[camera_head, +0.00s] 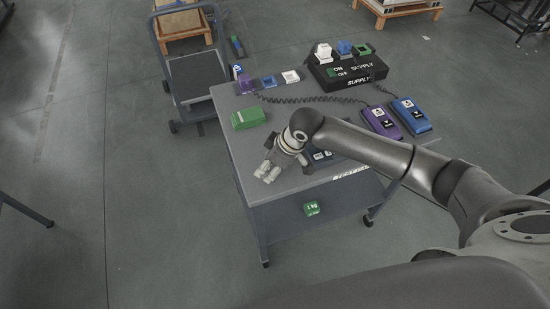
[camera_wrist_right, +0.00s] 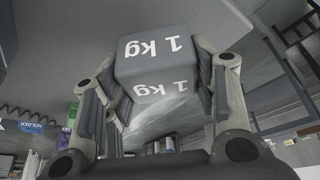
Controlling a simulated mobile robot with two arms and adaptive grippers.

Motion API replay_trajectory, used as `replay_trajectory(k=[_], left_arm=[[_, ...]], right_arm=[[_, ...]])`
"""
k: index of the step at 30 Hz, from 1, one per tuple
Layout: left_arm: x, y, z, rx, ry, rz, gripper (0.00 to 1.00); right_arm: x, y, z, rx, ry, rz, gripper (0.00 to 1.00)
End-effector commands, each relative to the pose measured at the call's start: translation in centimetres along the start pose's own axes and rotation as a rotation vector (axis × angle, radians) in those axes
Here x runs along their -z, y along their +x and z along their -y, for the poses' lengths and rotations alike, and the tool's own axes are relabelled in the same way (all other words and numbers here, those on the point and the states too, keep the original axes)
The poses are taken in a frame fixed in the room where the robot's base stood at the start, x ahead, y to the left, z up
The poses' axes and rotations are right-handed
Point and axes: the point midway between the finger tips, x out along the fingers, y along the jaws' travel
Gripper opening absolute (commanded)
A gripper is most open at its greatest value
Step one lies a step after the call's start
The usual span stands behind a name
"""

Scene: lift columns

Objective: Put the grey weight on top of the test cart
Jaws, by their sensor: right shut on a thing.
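The grey weight (camera_wrist_right: 155,70), a block marked "1 kg", sits between the fingers of my right gripper (camera_wrist_right: 160,100) in the right wrist view. The fingers are shut on its sides. In the head view my right gripper (camera_head: 267,172) is at the near left part of the test cart (camera_head: 225,100), by its edge; I cannot make out the weight there, nor whether it touches the top. The test cart is a grey table with a lower shelf (camera_head: 275,222). My left gripper is not in view.
A green block (camera_head: 247,118) stands on the cart's left side. A black supply box (camera_head: 345,72), a purple device (camera_head: 381,121) and a blue device (camera_head: 411,115) occupy the back and right. A green item (camera_head: 311,208) lies on the lower shelf. A trolley (camera_head: 192,75) stands behind left.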

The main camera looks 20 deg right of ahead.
Motion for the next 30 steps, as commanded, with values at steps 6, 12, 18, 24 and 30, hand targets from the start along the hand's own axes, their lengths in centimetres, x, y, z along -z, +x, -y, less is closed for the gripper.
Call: replay_trajectory(k=[6, 12, 18, 24, 30], left_arm=[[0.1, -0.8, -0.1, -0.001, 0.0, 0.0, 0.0], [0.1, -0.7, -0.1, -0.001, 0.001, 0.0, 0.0], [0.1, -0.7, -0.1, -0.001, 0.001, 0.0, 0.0], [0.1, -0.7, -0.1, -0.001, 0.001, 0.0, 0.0], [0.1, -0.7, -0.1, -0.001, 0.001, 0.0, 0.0]], right_arm=[[-0.6, 1.4, -0.1, -0.002, 0.0, -0.003, 0.0], [-0.6, 1.5, -0.1, -0.003, 0.0, -0.004, 0.0], [-1.0, 1.9, 0.0, -0.001, 0.001, 0.003, 0.6], [-1.0, 1.9, 0.0, -0.001, 0.001, 0.003, 0.75], [-1.0, 1.9, 0.0, -0.001, 0.001, 0.003, 0.75]])
